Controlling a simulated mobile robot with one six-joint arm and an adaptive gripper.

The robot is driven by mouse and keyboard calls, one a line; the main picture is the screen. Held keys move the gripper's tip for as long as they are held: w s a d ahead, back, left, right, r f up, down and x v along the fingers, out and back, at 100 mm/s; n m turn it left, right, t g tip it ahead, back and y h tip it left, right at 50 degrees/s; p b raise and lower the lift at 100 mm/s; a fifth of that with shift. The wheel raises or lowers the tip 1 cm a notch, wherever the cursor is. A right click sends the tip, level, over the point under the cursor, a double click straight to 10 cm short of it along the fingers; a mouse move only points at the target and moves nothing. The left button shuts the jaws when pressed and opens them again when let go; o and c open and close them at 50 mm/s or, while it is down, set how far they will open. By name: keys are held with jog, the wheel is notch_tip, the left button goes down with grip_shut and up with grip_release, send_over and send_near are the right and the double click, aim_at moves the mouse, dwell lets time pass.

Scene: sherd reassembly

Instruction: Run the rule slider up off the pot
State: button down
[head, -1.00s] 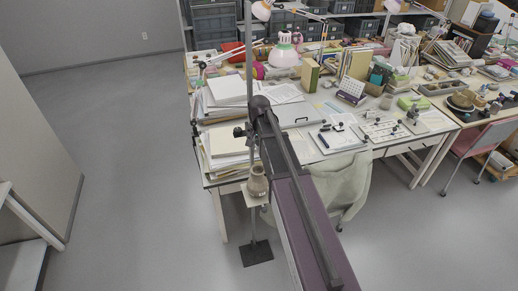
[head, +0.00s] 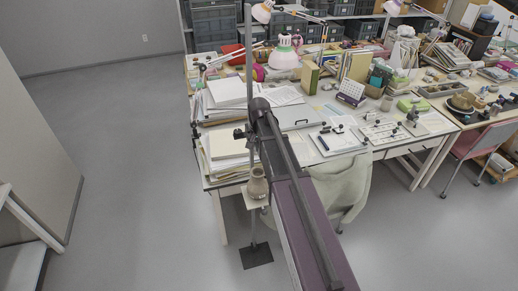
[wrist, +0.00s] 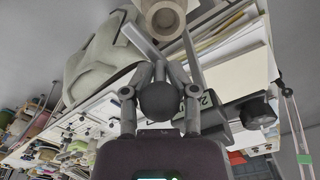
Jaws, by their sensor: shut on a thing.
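A rule stand rises beside the desk, with a tall grey upright (head: 249,60) and a dark square base (head: 257,255) on the floor. The pot (head: 257,184), small and grey-brown, sits on the stand's pale plate (head: 256,203). The pot also shows at the top of the wrist view (wrist: 163,14), its round mouth towards the camera. The slider's dark round knob (wrist: 160,101) lies between the fingers of my gripper (wrist: 160,78), which is shut on it. In the head view my arm hides the fingers. Whether the slider touches the pot cannot be told.
A dark clamp (head: 240,133) sits on the upright. Paper stacks (head: 226,148) lie on the desk close to the stand. A pale green garment (head: 340,185) hangs at the desk front, right of my arm. The floor (head: 130,170) left of the stand is clear.

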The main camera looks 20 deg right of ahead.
jog(key=shift+r+p, duration=0.5)
jog(key=shift+r, duration=0.15)
jog(key=c, duration=0.7)
grip_release()
jog(key=shift+f, duration=0.1)
jog(key=shift+f+b, duration=0.2)
jog(key=shift+b, duration=0.1)
